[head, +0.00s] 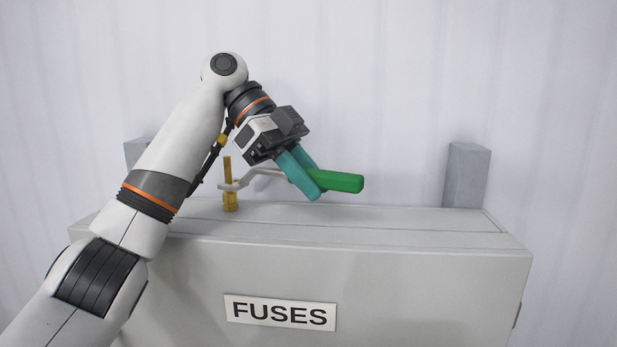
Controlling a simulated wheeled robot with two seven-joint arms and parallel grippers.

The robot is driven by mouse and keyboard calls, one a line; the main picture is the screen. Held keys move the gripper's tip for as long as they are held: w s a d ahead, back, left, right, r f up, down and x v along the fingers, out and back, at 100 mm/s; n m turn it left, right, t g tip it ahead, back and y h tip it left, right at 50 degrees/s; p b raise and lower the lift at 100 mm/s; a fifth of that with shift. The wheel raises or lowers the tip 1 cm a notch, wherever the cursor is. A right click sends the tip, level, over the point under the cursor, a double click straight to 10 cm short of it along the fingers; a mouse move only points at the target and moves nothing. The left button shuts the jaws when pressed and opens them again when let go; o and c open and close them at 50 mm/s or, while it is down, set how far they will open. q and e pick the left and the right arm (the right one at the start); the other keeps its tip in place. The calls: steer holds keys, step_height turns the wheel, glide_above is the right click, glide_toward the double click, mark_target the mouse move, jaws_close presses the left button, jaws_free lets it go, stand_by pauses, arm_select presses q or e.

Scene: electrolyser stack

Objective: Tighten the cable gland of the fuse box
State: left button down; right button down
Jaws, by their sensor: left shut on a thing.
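The fuse box (420,290) is a large grey cabinet with a "FUSES" label (280,313) on its front. A brass cable gland (231,205) stands upright on its top, left of the middle, with a yellow-brown stem above it. A spanner (345,182) with a green handle and a grey metal shank lies roughly level above the box top. Its head is around or against the gland's stem; I cannot tell which. My left gripper (313,192), with teal fingers, is shut on the spanner near where handle and shank meet. My right gripper is not in view.
A grey post (466,175) stands at the back right of the box. A similar post (138,153) at the back left is partly hidden by my left arm. A pale ribbed wall (420,70) is behind. The box top right of the spanner is clear.

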arm_select(q)
steer(key=shift+f+b, duration=0.55)
steer(key=shift+f, duration=0.55)
stand_by(0.4)
steer(key=shift+s, duration=0.1)
steer(key=shift+s+a+r+m+g+y+p, duration=0.15)
steer(key=shift+s+a+m+g+y+p, duration=0.2)
steer(key=shift+s+m+p, duration=0.2)
steer(key=shift+s+a+f+m+g+y, duration=0.1)
steer(key=shift+s+a+m+g+y, duration=0.1)
steer(key=shift+s+a+m+g, duration=0.3)
steer(key=shift+s+a+f+m+g+y, duration=0.1)
steer(key=shift+s+a+m+g+y, duration=0.1)
steer(key=shift+s+m+g, duration=0.4)
steer(key=shift+s, duration=0.15)
steer(key=shift+s+a+m+g+y, duration=0.75)
steer(key=shift+s+a+m+y, duration=0.2)
steer(key=shift+s+a+m, duration=0.75)
steer(key=shift+w+d, duration=0.2)
